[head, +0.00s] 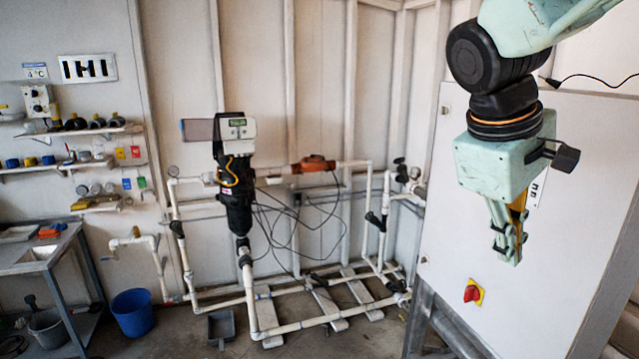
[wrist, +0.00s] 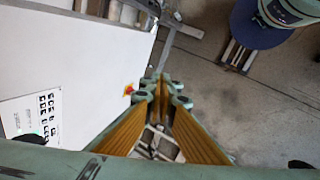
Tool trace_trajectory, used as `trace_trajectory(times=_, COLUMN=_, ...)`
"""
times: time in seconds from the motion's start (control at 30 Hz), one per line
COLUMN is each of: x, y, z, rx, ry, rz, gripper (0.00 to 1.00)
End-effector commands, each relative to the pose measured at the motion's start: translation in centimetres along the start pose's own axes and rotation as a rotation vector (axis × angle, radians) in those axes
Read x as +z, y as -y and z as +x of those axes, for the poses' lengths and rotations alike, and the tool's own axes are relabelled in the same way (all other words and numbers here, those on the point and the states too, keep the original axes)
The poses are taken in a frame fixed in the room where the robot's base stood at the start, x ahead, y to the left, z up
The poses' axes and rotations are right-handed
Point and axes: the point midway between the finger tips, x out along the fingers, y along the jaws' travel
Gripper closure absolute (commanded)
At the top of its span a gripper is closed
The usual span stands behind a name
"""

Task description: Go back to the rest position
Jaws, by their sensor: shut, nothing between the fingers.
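My gripper (head: 514,250) hangs from the arm at the upper right of the head view, pointing down. Its fingers are together with nothing between them. It is in front of a large white cabinet (head: 470,190), whose face shows behind it. In the wrist view my gripper (wrist: 163,85) shows its orange inner pads converging to closed tips. The cabinet (wrist: 75,50) fills the left of that view, with a labelled panel (wrist: 35,115) on it.
A red rotary switch (head: 473,293) sits on the cabinet below the gripper. White piping (head: 300,327) with a black reactor unit (head: 238,195) stands at the middle. A blue bucket (head: 133,312) and a bench (head: 40,255) are at left.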

Motion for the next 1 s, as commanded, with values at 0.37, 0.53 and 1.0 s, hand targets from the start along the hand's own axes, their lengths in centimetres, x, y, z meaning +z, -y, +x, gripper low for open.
trace_trajectory(times=0.37, x=4.2, y=6.0, z=-0.3, rx=-0.074, ry=-0.071, rz=0.156, gripper=1.0)
trace_trajectory(times=0.53, x=6.0, y=8.7, z=-0.3, rx=-0.109, ry=-0.102, rz=0.226, gripper=1.0)
trace_trajectory(times=1.0, x=10.4, y=16.2, z=0.2, rx=-0.215, ry=-0.183, rz=0.415, gripper=1.0)
